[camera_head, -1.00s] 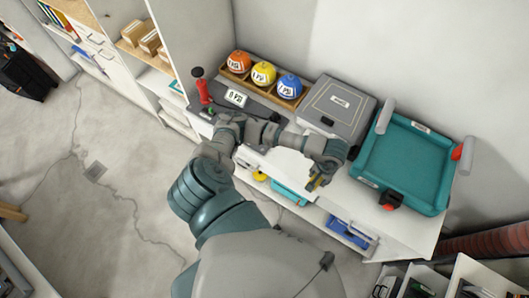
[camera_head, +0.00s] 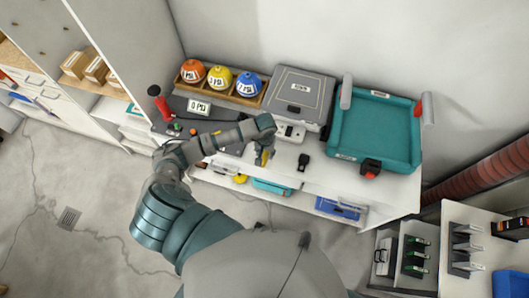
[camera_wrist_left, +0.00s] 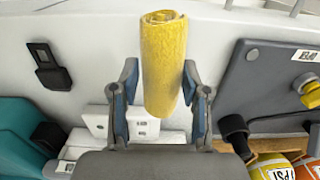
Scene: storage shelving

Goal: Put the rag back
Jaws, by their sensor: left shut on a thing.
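The rag is a yellow rolled cloth (camera_wrist_left: 163,60) standing between the fingers of my left gripper in the left wrist view. My left gripper (camera_wrist_left: 160,85) is shut on it, one blue-padded finger at each side. In the head view the left gripper (camera_head: 264,154) is over the white bench, in front of the grey case, and a small yellow part of the rag shows there. My right gripper is not in view.
Below is a shelf with a blue box (camera_head: 338,208). Clear bench lies around the black item.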

